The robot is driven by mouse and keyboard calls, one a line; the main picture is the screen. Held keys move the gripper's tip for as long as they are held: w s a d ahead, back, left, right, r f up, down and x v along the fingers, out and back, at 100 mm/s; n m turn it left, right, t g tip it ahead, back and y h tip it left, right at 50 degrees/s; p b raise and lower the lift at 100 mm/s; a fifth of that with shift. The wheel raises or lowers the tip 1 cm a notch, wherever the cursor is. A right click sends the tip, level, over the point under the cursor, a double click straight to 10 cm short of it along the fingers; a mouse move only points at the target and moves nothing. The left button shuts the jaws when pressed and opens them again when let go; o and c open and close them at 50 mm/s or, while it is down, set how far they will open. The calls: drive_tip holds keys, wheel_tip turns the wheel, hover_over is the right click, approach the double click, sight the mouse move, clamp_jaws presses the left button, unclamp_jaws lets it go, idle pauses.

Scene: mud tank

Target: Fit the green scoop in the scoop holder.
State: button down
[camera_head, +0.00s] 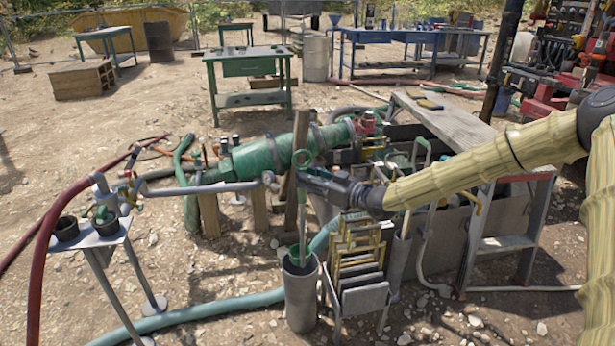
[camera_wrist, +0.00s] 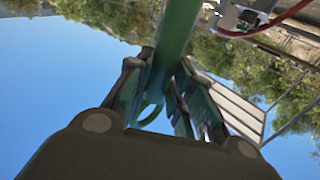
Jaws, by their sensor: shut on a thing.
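The green scoop (camera_head: 302,222) hangs nearly upright, with a ring at its top end. My gripper (camera_head: 301,180) is shut on its handle just below the ring. In the wrist view the green handle (camera_wrist: 180,28) runs between the two fingers (camera_wrist: 160,92). The scoop holder (camera_head: 301,306) looks to be the grey upright tube standing on the ground below. The scoop's lower end shows at the tube's open mouth, inside its rim as seen from the head camera. How deep it sits is hidden by the tube wall.
A rack of yellow-framed grey panels (camera_head: 362,280) stands close to the right of the tube. A teal hose (camera_head: 215,310) runs along the ground behind it. A green pipe assembly (camera_head: 265,155) and a wooden post (camera_head: 299,130) are behind my gripper. A small stand (camera_head: 92,236) is at left.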

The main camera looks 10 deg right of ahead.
drive_tip(key=shift+f+b, duration=1.1)
drive_tip(key=shift+f, duration=1.55)
wheel_tip(320, 180, down, 7)
drive_tip(key=b, duration=0.3)
drive_tip(key=shift+f+b, duration=1.15)
drive_tip(key=shift+f, duration=1.3)
idle(0.6)
drive_tip(key=c, duration=1.2)
unclamp_jaws()
drive_tip(key=shift+o, duration=0.2)
drive_tip(key=shift+d, duration=0.1)
drive_tip(key=v, duration=1.1)
drive_tip(key=shift+s+d, duration=0.2)
drive_tip(key=shift+s, duration=0.15)
